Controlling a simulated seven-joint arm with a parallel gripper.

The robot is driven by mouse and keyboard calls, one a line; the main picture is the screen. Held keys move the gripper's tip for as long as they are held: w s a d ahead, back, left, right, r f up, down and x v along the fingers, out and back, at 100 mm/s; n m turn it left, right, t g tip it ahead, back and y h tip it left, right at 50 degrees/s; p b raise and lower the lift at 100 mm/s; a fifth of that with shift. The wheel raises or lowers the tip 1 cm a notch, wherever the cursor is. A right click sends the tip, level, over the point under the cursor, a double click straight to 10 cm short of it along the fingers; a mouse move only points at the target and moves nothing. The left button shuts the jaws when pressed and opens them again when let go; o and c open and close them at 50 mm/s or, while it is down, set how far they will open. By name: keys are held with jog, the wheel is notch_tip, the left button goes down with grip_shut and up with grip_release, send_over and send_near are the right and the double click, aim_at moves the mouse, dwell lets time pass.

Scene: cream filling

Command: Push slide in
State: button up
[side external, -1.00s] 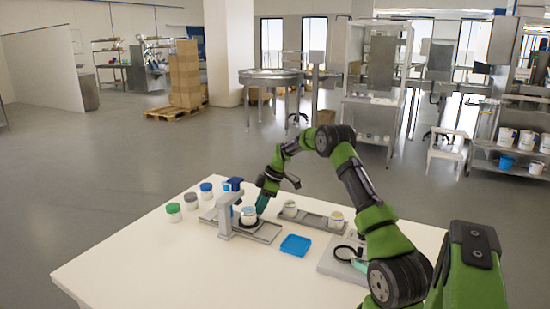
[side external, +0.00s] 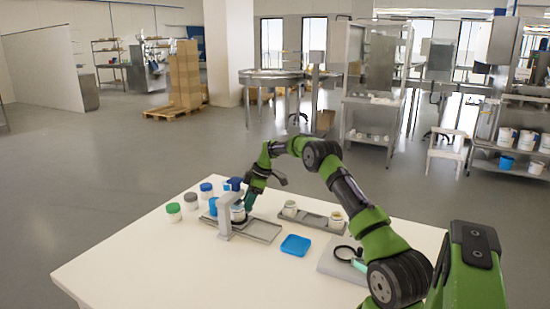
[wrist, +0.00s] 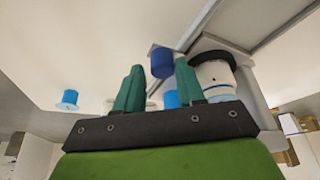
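The slide has a dark ring-shaped holder (wrist: 213,58) carrying a white jar (side external: 238,213). It sits at the left part of a grey rail tray (side external: 262,232), beside the grey dispenser stand (side external: 224,218). My gripper (side external: 249,203) is low, just right of the jar. In the wrist view my gripper (wrist: 158,82) has its two teal fingers apart with nothing held between them. The jar shows there (wrist: 215,75) just right of the right finger; whether they touch is not clear. The lower part of the jar is partly hidden by the gripper body.
Several capped jars (side external: 190,200) stand left of the dispenser. A second tray with two jars (side external: 315,221) lies behind right. The front table is clear.

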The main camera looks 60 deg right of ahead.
jog(key=shift+o, duration=1.1)
jog(key=shift+s, duration=0.1)
jog(key=v, duration=1.7)
jog(key=shift+a, duration=0.1)
